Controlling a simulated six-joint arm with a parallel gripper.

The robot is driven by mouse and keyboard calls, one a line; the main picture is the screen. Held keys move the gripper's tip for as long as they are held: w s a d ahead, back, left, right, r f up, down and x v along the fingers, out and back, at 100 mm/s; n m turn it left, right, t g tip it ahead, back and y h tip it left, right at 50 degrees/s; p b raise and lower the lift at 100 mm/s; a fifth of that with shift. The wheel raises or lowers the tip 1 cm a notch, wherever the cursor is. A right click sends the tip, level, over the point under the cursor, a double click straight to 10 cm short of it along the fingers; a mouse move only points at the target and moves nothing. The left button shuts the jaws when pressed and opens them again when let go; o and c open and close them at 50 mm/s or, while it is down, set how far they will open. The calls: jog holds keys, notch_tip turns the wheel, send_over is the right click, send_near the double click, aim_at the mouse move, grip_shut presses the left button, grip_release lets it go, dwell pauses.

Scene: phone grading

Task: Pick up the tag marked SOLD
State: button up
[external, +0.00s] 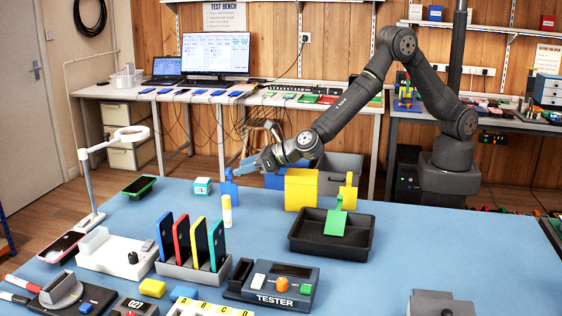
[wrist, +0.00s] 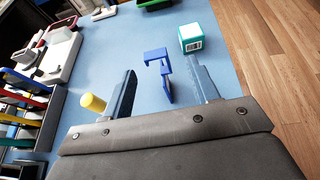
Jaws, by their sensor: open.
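A blue tag (external: 229,187) stands upright on the blue table, left of the yellow box; it also shows in the wrist view (wrist: 167,79). A yellow tag (external: 348,191) stands right of the yellow box. A green tag (external: 336,221) is in the black tray (external: 305,243). No writing is legible on any tag, so I cannot tell which is marked SOLD. My gripper (external: 241,166) is open and empty, just above and beside the blue tag. In the wrist view the blue tag appears between the two spread fingers (wrist: 161,65).
A yellow-topped stick (external: 227,215) and a teal-and-white box (external: 202,186) stand close to the blue tag. A yellow box (external: 301,190) is to the right. A rack of coloured phones (external: 190,266) and a tester (external: 279,286) occupy the front. The table's left middle is mostly clear.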

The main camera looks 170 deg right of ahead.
aim_at(229, 170)
jog(key=shift+w+r+x, duration=0.1)
jog(key=shift+w+x, duration=0.05)
jog(key=shift+x, duration=1.3)
jog(key=shift+w+r+x, duration=0.1)
jog(key=shift+w+x, duration=0.05)
jog(key=shift+x, duration=1.25)
jog(key=shift+d, duration=0.1)
jog(key=shift+c, duration=0.2)
grip_shut()
jog(key=shift+r, duration=0.1)
